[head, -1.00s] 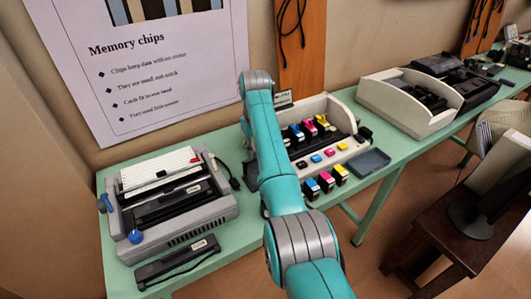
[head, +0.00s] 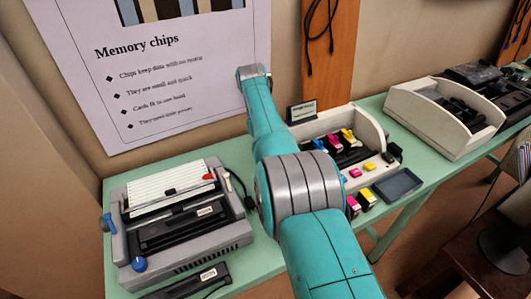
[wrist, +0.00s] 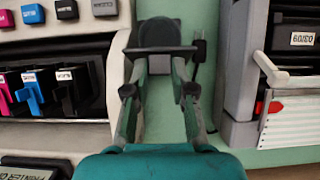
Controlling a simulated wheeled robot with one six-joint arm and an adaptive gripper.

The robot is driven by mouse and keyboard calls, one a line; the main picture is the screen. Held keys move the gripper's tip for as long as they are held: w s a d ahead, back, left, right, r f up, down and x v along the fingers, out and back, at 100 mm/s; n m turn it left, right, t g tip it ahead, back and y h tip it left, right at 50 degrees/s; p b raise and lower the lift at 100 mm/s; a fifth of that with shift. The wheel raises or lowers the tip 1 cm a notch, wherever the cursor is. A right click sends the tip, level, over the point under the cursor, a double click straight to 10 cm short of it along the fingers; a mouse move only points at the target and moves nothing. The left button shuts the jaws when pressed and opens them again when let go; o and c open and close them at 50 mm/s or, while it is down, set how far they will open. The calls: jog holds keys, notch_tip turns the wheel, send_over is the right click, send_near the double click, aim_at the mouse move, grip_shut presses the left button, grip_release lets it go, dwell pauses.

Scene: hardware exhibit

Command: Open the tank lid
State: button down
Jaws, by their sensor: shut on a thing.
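In the wrist view, my gripper (wrist: 161,62) reaches into the gap beside the pale printer, its two fingers closed on a dark grey part with a rounded body (wrist: 160,34) and a thin crossbar. This appears to be the tank lid. The fingertips partly cover it, and I cannot tell how far it is open. The printer also shows in the head view (head: 371,123), with coloured ink cartridges in and before it. My teal arm hides the gripper and the grasped part there.
A grey machine with a white ribbed top (head: 160,190) stands left on the green table (head: 258,262). A dark tray (head: 398,185) lies in front of the printer. A beige open-topped machine (head: 440,120) stands further right. A black cable (wrist: 197,65) runs close to the fingers.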

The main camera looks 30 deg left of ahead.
jog(key=shift+f, duration=0.1)
dwell(0.3)
jog(key=c, duration=1)
grip_release()
jog(key=shift+o, duration=0.2)
